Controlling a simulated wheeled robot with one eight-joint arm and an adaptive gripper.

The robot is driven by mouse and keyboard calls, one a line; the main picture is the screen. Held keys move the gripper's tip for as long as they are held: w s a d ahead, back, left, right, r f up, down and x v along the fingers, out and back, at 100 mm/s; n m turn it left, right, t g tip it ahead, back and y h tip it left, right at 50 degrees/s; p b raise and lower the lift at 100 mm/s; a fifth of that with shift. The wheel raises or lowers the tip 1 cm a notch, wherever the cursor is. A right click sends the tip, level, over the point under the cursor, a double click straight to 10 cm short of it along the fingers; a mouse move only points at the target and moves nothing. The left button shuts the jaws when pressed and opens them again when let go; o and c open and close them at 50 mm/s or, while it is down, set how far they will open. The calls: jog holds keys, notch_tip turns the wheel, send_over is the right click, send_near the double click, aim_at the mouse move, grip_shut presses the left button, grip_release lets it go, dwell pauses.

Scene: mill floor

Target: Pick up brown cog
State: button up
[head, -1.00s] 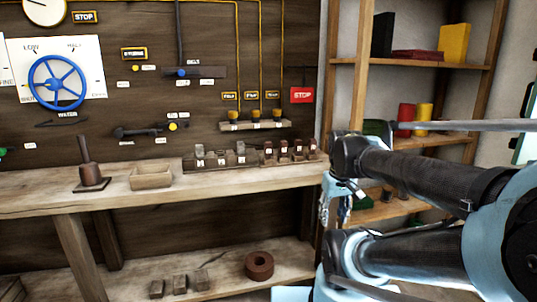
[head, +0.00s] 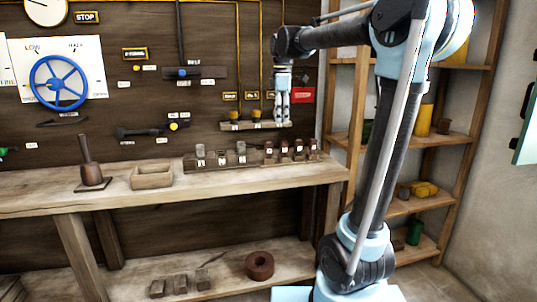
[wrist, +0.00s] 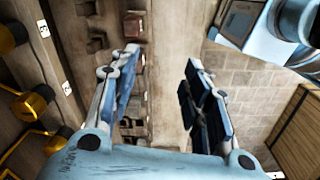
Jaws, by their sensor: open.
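Several small brown pieces (head: 284,151) stand at the right of a labelled rack on the bench. They are too small to tell which, if any, is the brown cog. A thick brown ring (head: 259,266) with a central hole lies on the lower shelf. My gripper (head: 283,121) points down above the right part of the rack, close to the back board, apart from the brown pieces. In the wrist view my gripper (wrist: 162,58) has its two fingers spread with nothing between them. Brown blocks (wrist: 134,25) show beyond the left finger.
Grey pieces (head: 221,154) fill the rack's left part. A small ledge with yellow-topped knobs (head: 257,115) is beside my gripper, and the knobs (wrist: 40,100) are large in the wrist view. A wooden box (head: 152,177) and a spindle (head: 88,165) stand left. Shelves (head: 450,137) are at right.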

jog(key=w+a+r+n, duration=0.2)
jog(key=w+a, duration=0.2)
send_near(270, 154)
jog(key=shift+n, duration=0.4)
jog(key=f, duration=0.2)
jog(key=w+f, duration=0.1)
jog(key=f, duration=0.5)
jog(key=shift+w+f, duration=0.2)
jog(key=shift+w, duration=0.1)
jog(key=c, duration=1)
